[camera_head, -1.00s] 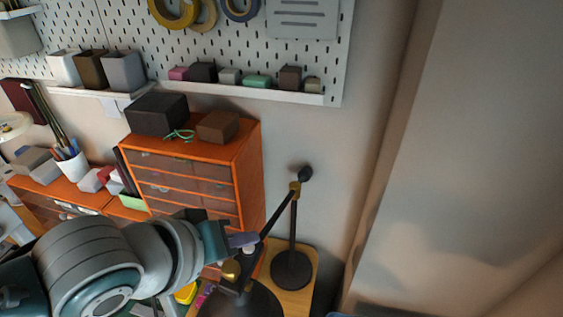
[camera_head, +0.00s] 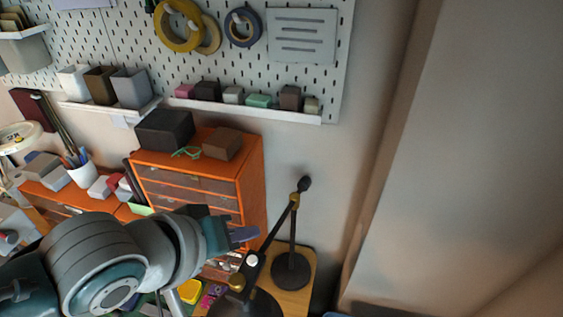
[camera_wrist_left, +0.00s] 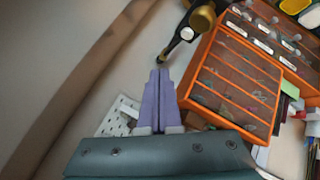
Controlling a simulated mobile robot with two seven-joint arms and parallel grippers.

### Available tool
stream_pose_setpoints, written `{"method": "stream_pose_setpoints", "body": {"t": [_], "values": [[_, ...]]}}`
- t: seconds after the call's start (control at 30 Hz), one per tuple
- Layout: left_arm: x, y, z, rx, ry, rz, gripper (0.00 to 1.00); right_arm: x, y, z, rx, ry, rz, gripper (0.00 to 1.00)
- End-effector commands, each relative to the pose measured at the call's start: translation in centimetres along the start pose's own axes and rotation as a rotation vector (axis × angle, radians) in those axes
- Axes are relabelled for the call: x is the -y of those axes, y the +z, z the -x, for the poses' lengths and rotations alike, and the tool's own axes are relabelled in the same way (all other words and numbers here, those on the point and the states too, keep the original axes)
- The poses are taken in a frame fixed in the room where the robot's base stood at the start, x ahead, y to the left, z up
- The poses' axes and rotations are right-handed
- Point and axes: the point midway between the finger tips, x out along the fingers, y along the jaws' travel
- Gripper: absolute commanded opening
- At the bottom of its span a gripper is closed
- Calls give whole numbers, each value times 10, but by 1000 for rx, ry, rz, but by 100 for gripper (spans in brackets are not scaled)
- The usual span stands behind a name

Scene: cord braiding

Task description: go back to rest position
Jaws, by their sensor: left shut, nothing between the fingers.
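My left gripper (camera_head: 243,234) reaches in from the lower left of the head view, in front of the orange drawer cabinet. In the left wrist view its two purple fingers (camera_wrist_left: 159,95) lie together, shut and empty. A black stand with a jointed arm (camera_head: 293,225) and brass-coloured joints is just right of the gripper in the head view. The stand's arm tip (camera_wrist_left: 180,40) shows beyond the fingertips in the left wrist view. No cord in my grip is visible. My right gripper is in neither view.
The orange drawer cabinet (camera_head: 252,190) stands behind my left arm, with a dark box (camera_head: 165,129) and a brown box (camera_head: 222,143) on top. A pegboard (camera_head: 185,60) with tape rolls and a shelf hangs above. The wall at right is bare.

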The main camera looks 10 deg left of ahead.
Motion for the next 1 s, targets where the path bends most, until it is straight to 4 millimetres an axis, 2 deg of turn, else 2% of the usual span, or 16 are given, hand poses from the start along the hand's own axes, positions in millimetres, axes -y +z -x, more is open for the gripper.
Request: {"method": "stream_pose_setpoints", "body": {"t": [0.03,0.07,0.5,0.63,0.77,1.0], "values": [[-5,-4,6,0,0,1,0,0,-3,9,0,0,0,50],[-5,-5,7,0,0,1,0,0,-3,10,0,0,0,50],[-4,-4,6,0,0,0,0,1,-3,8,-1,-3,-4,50],[-9,1,20,21,-16,-40,0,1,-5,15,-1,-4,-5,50],[-14,12,64,86,-77,-173,0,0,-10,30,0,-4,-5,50],[7,24,180,278,-239,-474,0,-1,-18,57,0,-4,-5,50]]}}
